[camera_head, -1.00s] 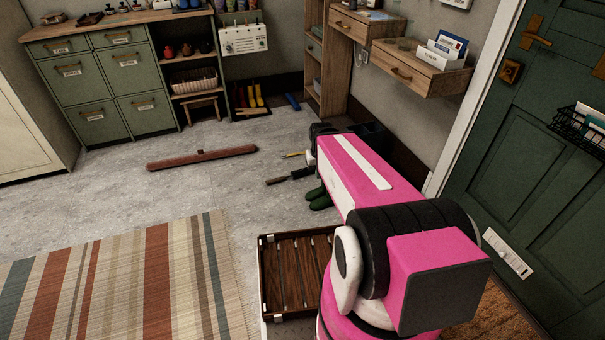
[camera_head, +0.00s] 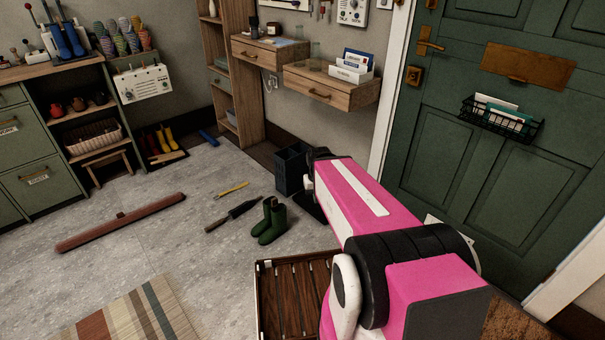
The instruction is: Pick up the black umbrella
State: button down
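A slim black object that looks like the folded black umbrella (camera_head: 233,215) lies on the grey floor in the head view. It lies left of the green boots, with a yellow-handled item just behind it. My pink and white arm reaches forward from the lower right. Only a small dark and white part shows past its far end. My gripper's fingers are hidden behind the arm. The umbrella lies left of the arm's far end, apart from it.
Green boots (camera_head: 270,221) stand close right of the umbrella. A dark bin (camera_head: 291,170) is behind them. A slatted wooden tray (camera_head: 262,300) is in front, and a long reddish-brown bar (camera_head: 120,223) lies left. Drawers (camera_head: 333,91) jut from the wall. Open floor lies between.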

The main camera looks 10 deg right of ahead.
aim_at(243, 207)
jog(key=i+j, duration=0.1)
jog(key=j, duration=0.4)
jog(key=i+j, duration=0.1)
jog(key=j, duration=0.9)
jog(key=i+z, duration=0.05)
jog(key=i, duration=0.05)
